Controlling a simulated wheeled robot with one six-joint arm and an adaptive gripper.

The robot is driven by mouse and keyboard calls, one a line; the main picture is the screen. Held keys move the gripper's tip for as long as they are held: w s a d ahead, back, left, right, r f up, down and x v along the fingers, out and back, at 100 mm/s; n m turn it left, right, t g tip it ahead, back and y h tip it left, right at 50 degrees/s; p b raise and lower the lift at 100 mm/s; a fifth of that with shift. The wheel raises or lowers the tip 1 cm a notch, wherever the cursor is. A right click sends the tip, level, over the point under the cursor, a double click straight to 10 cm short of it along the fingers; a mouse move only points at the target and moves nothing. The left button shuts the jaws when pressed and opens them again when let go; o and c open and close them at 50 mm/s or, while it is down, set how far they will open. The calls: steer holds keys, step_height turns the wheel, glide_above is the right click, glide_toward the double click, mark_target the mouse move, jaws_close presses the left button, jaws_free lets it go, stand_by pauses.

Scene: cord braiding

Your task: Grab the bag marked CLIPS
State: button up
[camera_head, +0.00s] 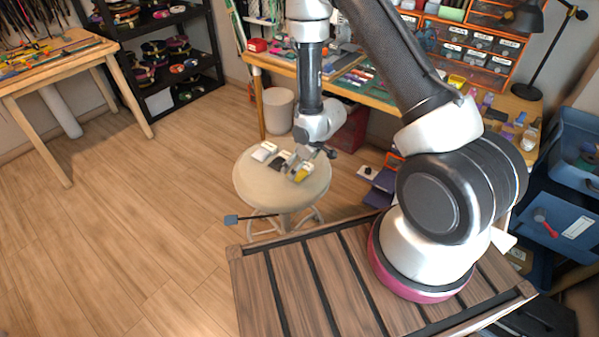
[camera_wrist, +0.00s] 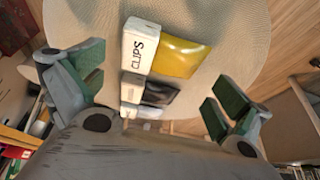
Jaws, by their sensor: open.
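The bag marked CLIPS has a white header with dark lettering and a yellow body (camera_wrist: 180,55). It lies on the round stool (camera_wrist: 235,30); in the head view its yellow part (camera_head: 302,175) shows beside my gripper (camera_head: 298,166). In the wrist view my gripper (camera_wrist: 155,82) is open, with one green-padded finger at left and one at right. The CLIPS bag lies above the line between the fingertips, and nothing is gripped. My gripper partly hides the bags in the head view.
A bag with dark contents (camera_wrist: 160,92) lies close to the CLIPS bag, and a whitish bag (camera_head: 263,151) lies beyond. A workbench (camera_head: 372,97) with tools and drawers stands behind the stool. A white bin (camera_head: 279,110) stands behind left. Floor at left is clear.

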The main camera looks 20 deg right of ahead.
steer(key=shift+x, duration=1.05)
steer(key=shift+c, duration=0.4)
steer(key=shift+d, duration=0.1)
steer(key=c, duration=0.9)
